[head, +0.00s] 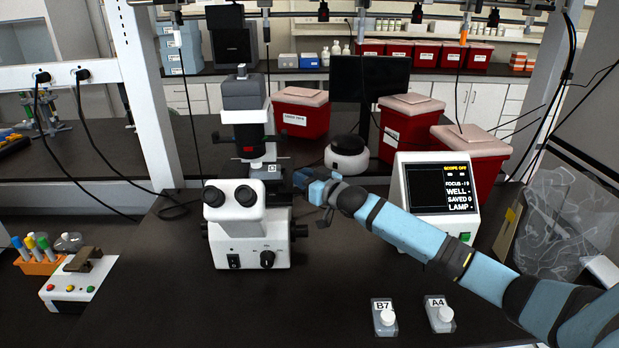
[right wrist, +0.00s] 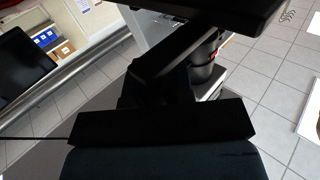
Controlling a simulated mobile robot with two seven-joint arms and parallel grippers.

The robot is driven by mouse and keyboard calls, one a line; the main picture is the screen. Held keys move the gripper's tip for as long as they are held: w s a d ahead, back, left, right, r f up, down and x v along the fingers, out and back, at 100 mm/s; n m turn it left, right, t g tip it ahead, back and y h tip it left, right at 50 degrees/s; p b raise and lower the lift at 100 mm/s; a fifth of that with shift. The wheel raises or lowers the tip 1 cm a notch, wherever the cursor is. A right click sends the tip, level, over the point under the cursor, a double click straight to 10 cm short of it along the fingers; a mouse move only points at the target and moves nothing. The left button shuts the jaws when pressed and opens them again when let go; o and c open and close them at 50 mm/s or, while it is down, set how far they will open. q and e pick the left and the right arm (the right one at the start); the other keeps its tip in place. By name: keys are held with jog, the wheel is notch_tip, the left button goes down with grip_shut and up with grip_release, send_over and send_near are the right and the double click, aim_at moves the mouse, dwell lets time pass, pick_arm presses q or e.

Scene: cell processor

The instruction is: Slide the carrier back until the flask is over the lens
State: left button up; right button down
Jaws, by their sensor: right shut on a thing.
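The microscope (head: 247,236) stands on the dark bench, with twin eyepieces facing me and a grey head on top. My right gripper (head: 303,180) reaches in from the right to the right side of its stage. It is shut on a part at the stage edge, which looks like the carrier. A small dark piece with a pale label (head: 268,170) sits on the stage; I cannot tell whether it is the flask or part of the carrier. The lens is hidden. In the right wrist view, a dark bar (right wrist: 160,122) crosses close to the camera. My left gripper is not in view.
Flasks marked B7 (head: 384,318) and A4 (head: 439,316) lie at the front right. A control box (head: 437,200) reads SCOPE OFF. A button box (head: 78,280) and an orange tube rack (head: 40,262) stand at left. Red bins (head: 300,112) stand behind. The front middle bench is clear.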

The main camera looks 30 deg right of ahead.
jog(key=w+a, duration=0.2)
jog(key=a, duration=0.1)
jog(key=shift+s, duration=0.1)
jog(key=c, duration=1)
grip_release()
jog(key=b+v, duration=0.1)
jog(key=v, duration=1.3)
jog(key=shift+b, duration=0.4)
jog(key=shift+d, duration=0.1)
